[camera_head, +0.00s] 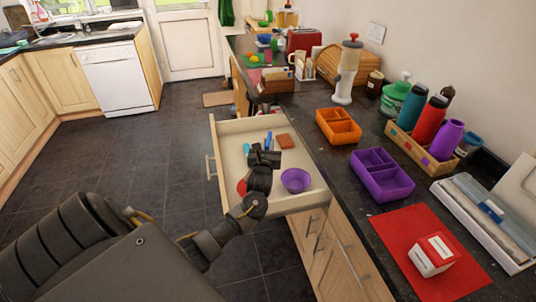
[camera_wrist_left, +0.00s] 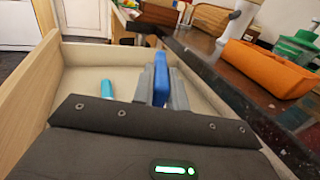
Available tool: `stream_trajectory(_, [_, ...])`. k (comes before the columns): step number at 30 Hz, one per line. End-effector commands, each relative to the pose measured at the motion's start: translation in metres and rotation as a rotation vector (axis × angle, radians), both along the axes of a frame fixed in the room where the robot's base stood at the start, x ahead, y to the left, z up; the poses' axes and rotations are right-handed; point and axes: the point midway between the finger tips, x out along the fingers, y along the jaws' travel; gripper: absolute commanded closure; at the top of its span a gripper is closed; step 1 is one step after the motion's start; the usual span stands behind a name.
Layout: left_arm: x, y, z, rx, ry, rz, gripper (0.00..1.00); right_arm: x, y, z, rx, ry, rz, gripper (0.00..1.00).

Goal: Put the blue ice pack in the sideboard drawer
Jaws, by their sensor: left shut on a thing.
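The blue ice pack (camera_head: 268,137) is a small slab between the fingers of my left gripper (camera_head: 264,149). In the left wrist view the blue ice pack (camera_wrist_left: 160,78) stands edge-on, gripped by the grey fingers (camera_wrist_left: 159,92). The sideboard drawer (camera_head: 213,170) is pulled open, and the gripper is over its inside. The drawer's pale wall (camera_wrist_left: 95,53) also shows in the wrist view. I cannot tell whether the pack touches the drawer floor. My right gripper is not in view.
The drawer holds a purple bowl (camera_head: 296,180), a brown-orange block (camera_head: 284,141), a teal item (camera_head: 247,148) and a red item (camera_head: 242,187) partly behind my arm. The dark counter alongside carries orange (camera_head: 338,127) and purple (camera_head: 382,176) trays and a bottle crate (camera_head: 421,154).

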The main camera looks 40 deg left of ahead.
Motion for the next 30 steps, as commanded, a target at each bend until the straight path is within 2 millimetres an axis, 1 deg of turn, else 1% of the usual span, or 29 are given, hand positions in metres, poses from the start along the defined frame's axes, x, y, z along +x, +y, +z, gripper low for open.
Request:
stream_trajectory(2, [0.001, 0.001, -0.001, 0.0, 0.0, 0.0, 1.0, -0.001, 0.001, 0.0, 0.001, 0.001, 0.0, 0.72])
stream_trajectory(4, [0.006, 0.003, -0.009, 0.0, 0.001, 0.0, 1.0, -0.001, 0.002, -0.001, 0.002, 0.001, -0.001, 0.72])
stream_trajectory(7, [0.004, 0.002, -0.024, -0.003, 0.004, 0.0, 1.0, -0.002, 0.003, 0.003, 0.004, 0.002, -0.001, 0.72])
stream_trajectory(10, [0.005, 0.002, -0.033, -0.002, 0.001, -0.001, 1.0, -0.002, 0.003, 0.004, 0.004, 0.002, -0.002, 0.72])
stream_trajectory(13, [0.004, 0.002, -0.037, 0.0, 0.0, -0.001, 1.0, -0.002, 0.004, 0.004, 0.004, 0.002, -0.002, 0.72])
stream_trajectory(20, [0.004, 0.002, -0.037, 0.0, 0.0, -0.001, 1.0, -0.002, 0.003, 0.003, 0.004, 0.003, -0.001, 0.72])
stream_trajectory(30, [0.004, 0.002, -0.047, 0.001, -0.001, -0.001, 1.0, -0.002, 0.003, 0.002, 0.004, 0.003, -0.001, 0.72])
